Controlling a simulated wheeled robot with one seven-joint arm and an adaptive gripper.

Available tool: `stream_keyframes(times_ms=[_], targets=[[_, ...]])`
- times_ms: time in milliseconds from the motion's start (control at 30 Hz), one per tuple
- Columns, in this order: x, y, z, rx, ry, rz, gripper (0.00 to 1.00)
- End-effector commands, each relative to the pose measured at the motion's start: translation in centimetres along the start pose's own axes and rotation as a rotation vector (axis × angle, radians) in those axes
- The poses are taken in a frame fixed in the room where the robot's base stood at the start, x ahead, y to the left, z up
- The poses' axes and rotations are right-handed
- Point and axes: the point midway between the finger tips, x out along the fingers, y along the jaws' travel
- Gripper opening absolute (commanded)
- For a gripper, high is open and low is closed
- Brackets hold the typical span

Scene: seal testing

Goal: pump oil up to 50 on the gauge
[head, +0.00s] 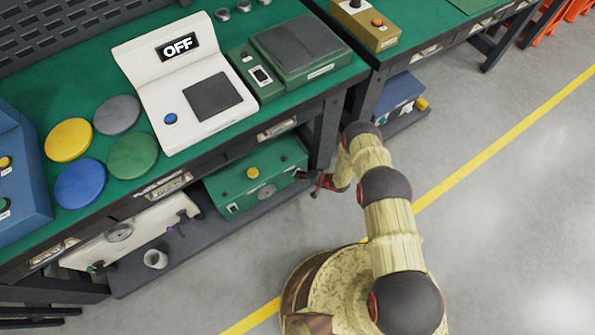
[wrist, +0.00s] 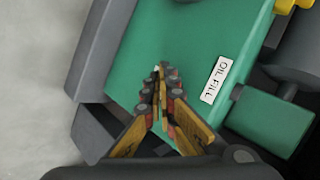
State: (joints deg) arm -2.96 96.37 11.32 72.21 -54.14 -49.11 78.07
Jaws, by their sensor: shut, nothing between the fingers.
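The gauge is too small to read. My gripper (head: 317,187) is at the right end of this unit in the head view. In the wrist view my gripper (wrist: 160,76) is shut and empty, its fingertips over or against a green surface (wrist: 175,50); I cannot tell if they touch. An "OIL FILL" label (wrist: 215,79) is just right of the fingers. The gauge is not visible in the wrist view.
The bench leg (head: 325,130) stands close to my gripper. The benchtop above holds coloured discs and a white device (head: 185,85) reading "OFF". The right floor is open.

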Motion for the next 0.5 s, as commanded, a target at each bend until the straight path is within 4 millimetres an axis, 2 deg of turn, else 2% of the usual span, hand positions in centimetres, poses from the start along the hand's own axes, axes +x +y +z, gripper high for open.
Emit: stream_keyframes(times_ms=[500], targets=[[-1.1, 0.8, 0.8, 0.000, 0.000, 0.000, 0.00]])
